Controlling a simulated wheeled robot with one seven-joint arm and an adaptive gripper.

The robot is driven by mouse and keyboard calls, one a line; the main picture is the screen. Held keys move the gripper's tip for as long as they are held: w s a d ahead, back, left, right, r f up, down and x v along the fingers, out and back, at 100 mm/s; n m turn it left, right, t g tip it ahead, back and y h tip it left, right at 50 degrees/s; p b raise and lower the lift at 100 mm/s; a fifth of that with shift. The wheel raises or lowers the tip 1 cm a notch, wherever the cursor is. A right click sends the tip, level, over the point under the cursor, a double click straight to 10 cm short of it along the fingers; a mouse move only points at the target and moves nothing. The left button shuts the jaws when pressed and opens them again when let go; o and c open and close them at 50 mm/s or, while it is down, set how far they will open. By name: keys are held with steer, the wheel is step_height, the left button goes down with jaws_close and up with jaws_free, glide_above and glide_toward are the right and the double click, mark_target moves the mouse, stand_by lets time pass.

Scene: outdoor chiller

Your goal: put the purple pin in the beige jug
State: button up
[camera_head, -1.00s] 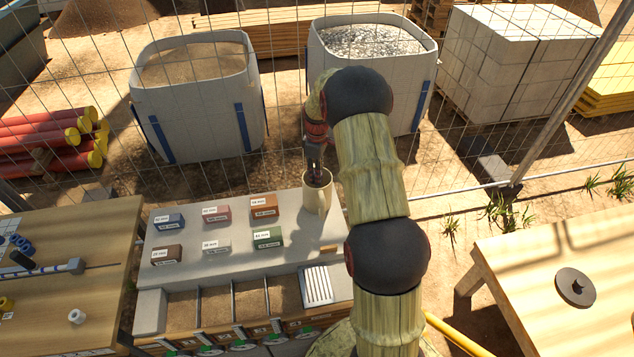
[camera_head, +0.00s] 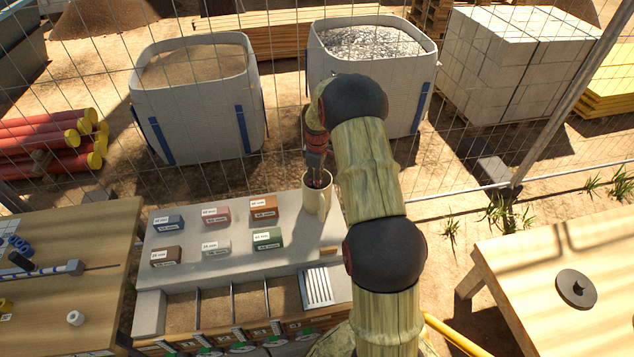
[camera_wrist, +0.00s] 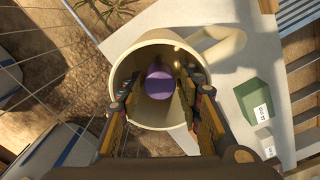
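In the wrist view the jug's rim (camera_wrist: 133,57) surrounds the purple pin (camera_wrist: 160,82), which is inside the jug's mouth. My gripper (camera_wrist: 160,84) reaches down into the jug with one finger on each side of the pin. Gaps show between the fingers and the pin, so the gripper looks open. Whether the pin touches the jug's bottom is hidden.
Several small labelled blocks, including a green one (camera_head: 267,238), sit on the bench left of the jug. Sand-filled bins (camera_head: 216,303) line its front. A wire fence runs behind. Wooden tables stand left (camera_head: 100,225) and right (camera_head: 520,300).

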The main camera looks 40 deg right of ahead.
step_height(320, 180, up, 12)
steer(key=p, duration=0.1)
steer(key=s+a+r+m+t, duration=0.1)
steer(key=s+a+r, duration=0.4)
steer(key=a+r, duration=0.4)
steer(key=s+a+r+m+t, duration=0.2)
steer(key=s+a+r, duration=0.3)
steer(key=a+r, duration=0.4)
steer(key=s+a+r+m+t, duration=0.1)
steer(key=s+a, duration=0.4)
steer(key=s, duration=0.6)
steer(key=s+a+r+m+t, duration=0.1)
steer(key=s+a+r+m, duration=0.1)
steer(key=s+a, duration=0.4)
steer(key=s+r, duration=0.1)
steer(key=s, duration=0.3)
steer(key=shift+s+a+r+m+t, duration=0.3)
steer(key=shift+s+m, duration=0.1)
